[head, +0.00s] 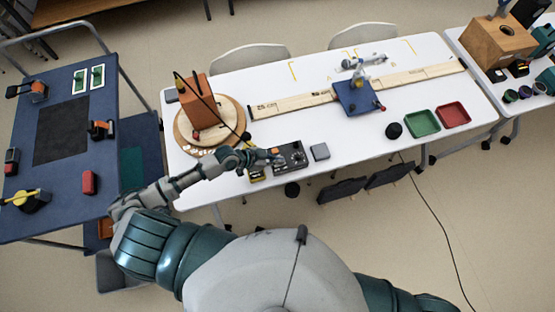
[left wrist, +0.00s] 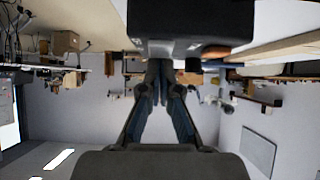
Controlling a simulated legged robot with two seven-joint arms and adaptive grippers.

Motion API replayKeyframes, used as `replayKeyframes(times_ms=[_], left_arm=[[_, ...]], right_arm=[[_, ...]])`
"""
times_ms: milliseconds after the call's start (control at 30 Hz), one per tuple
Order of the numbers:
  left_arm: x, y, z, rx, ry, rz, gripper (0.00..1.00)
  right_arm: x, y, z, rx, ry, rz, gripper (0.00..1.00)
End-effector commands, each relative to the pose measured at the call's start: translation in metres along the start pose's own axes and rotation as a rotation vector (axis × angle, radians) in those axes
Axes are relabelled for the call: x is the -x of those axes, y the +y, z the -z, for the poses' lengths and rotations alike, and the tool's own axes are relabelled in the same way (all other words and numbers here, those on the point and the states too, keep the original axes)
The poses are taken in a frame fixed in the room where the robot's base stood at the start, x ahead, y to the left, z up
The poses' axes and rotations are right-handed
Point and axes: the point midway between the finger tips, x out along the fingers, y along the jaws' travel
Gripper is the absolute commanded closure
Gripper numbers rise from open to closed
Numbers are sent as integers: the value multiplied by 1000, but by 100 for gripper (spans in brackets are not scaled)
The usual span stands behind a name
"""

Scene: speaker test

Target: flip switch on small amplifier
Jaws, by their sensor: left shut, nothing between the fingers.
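The small amplifier, a dark box with knobs (head: 294,158), lies near the front edge of the white table. My left gripper (head: 268,156) is shut and empty at the amplifier's left side, its tips close to or over the box's left part. I cannot tell whether they touch it. In the left wrist view the fingers (left wrist: 160,78) come together below a dark box (left wrist: 190,25) at the top, likely the amplifier. The switch is too small to make out. My right gripper is not in view.
An orange box (head: 199,103) stands on a round wooden board (head: 181,131) behind my left arm. A small grey block (head: 320,151) sits right of the amplifier. A blue stand (head: 357,98), a green tray (head: 422,124) and a red tray (head: 453,115) are farther right.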

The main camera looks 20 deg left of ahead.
Motion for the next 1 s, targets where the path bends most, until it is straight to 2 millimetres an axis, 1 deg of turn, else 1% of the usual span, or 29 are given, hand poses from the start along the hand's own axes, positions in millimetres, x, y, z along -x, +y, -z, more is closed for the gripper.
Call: replayKeyframes(times_ms=[333,467,700,1000], left_arm=[[-1,0,-2,0,-1,0,100],[-1,-1,0,0,-25,1,100],[-3,0,-3,1,-24,0,100],[-10,0,7,0,-21,-1,100]], right_arm=[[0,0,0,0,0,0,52],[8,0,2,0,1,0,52],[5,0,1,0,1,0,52],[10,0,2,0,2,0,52]])
